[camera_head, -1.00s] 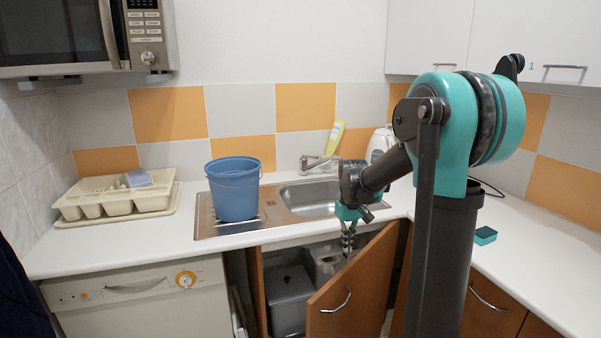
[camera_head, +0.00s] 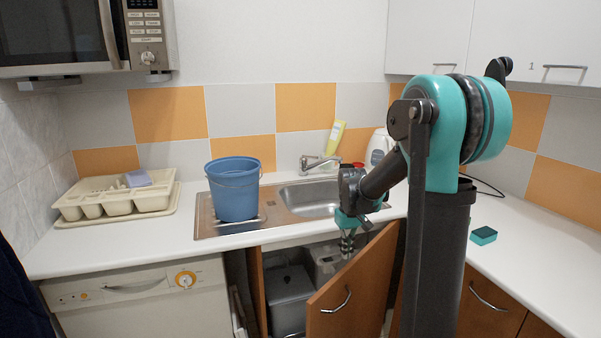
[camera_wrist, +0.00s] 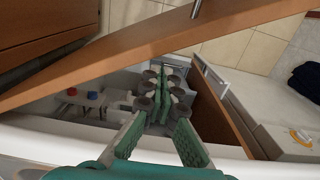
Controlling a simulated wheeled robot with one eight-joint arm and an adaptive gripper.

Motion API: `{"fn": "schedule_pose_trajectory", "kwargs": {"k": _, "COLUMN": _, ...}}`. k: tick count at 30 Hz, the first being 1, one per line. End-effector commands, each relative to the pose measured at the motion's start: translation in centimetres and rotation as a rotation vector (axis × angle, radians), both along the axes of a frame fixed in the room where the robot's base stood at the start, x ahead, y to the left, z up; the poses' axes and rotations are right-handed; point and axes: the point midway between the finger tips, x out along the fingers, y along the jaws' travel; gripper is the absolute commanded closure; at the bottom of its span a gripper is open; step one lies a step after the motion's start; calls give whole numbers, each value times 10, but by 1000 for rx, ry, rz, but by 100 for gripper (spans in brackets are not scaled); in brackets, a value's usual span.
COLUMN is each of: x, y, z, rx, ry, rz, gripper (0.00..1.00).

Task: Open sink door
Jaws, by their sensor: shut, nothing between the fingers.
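The sink door (camera_head: 352,287) is an orange-brown wooden panel with a curved metal handle (camera_head: 336,300). It stands swung partly open, and the inside of the cupboard shows to its left. My gripper (camera_head: 346,248) points down at the cupboard opening, near the door's top edge on its inner side. In the wrist view my gripper (camera_wrist: 161,80) has its green fingertips together with nothing between them. The door (camera_wrist: 170,36) crosses that view as a long slanted panel just beyond the fingers. I cannot tell whether they touch it.
The sink (camera_head: 312,198) with a blue bucket (camera_head: 234,190) is set in the white counter. A grey bin (camera_head: 290,298) stands inside the cupboard. A dishwasher (camera_head: 140,305) is at left. A green sponge (camera_head: 483,235) lies on the right counter.

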Motion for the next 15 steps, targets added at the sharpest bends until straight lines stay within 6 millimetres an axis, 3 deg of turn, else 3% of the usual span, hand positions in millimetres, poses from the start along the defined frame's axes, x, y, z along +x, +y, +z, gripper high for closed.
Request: {"fn": "schedule_pose_trajectory", "kwargs": {"k": 15, "x": 0, "y": 0, "z": -38, "rx": 0, "ry": 0, "rz": 0, "gripper": 100}}
